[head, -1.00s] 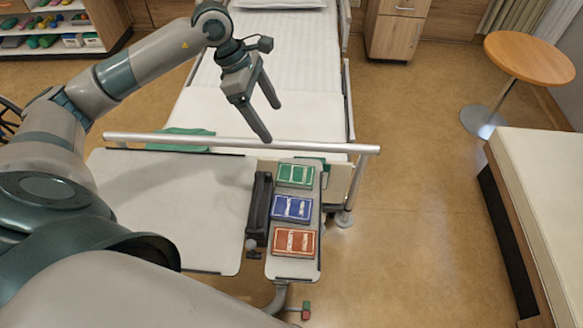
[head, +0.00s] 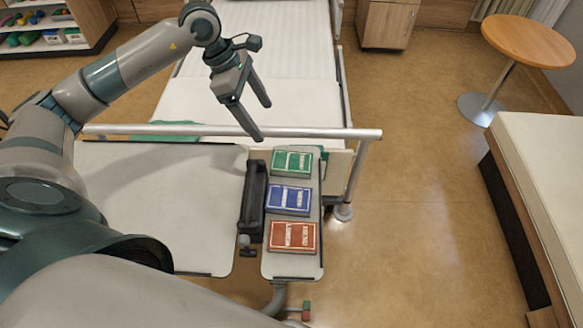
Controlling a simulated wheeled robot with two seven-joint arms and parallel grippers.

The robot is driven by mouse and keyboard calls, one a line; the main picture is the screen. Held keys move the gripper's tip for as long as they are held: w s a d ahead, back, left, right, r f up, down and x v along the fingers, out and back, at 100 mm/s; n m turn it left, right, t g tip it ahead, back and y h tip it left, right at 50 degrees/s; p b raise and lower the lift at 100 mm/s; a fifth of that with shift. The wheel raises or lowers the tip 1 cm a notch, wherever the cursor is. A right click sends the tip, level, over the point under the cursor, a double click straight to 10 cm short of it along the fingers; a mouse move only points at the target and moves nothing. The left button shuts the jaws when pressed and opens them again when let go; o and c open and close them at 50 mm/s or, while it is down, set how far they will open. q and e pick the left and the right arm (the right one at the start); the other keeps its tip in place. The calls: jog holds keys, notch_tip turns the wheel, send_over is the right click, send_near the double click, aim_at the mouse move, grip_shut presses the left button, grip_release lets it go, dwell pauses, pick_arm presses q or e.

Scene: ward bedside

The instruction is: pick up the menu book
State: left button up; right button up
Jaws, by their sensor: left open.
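Three flat books lie in a column on the narrow right-hand panel of the overbed table: a green book (head: 291,163) at the back, a blue book (head: 288,200) in the middle and a red-orange book (head: 292,236) at the front. Their white labels are too small to read, so I cannot tell which is the menu book. My left gripper (head: 264,121) is open and empty. It hangs above the foot of the bed, behind the green book in the picture, fingers pointing down. My right gripper is not in view.
A dark handle-like bar (head: 253,202) stands left of the books. The wide left table panel (head: 160,210) is bare. A bed rail (head: 230,131) runs behind the table. A round wooden table (head: 530,50) and a padded bench (head: 550,190) stand at right, with clear floor between.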

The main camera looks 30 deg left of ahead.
pick_arm(q)
jog(key=shift+f, duration=0.1)
dwell(0.3)
jog(key=p, duration=0.5)
send_near(289, 161)
jog(key=shift+x, duration=1.2)
jog(key=shift+w+d+f, duration=0.1)
jog(key=shift+d+f, duration=0.15)
jog(key=shift+f, duration=0.3)
jog(key=shift+d+f+p, duration=0.3)
jog(key=shift+f+p, duration=0.2)
jog(key=shift+p, duration=0.15)
jog(key=p+x, duration=0.1)
jog(key=x, duration=0.2)
jog(key=shift+p, duration=0.3)
jog(key=shift+w+d+f, duration=0.1)
jog(key=shift+w+f, duration=0.05)
jog(key=shift+f, duration=0.4)
